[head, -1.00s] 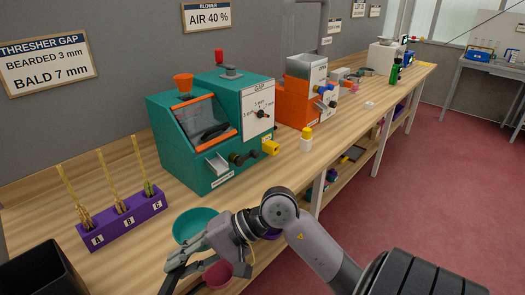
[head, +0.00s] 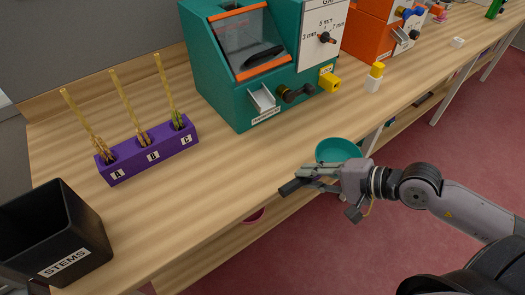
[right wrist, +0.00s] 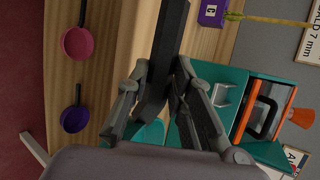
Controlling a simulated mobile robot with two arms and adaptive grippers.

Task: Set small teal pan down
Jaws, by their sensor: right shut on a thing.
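The small teal pan (head: 338,150) is near the front edge of the bench, in front of the teal thresher. My right gripper (head: 318,178) is shut on its dark handle, whose end sticks out to the left. In the right wrist view the handle runs between the fingers (right wrist: 168,90), and part of the teal bowl (right wrist: 150,132) shows behind them. The bowl looks roughly level; I cannot tell whether it touches the bench top (head: 215,185). My left gripper is out of view.
The teal thresher (head: 228,90) stands behind the pan. A purple rack (head: 150,155) with wheat ears and a black STEMS bin (head: 60,225) are at left. Pink (right wrist: 78,43) and purple (right wrist: 75,118) pans are lower down. Bench between rack and pan is clear.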

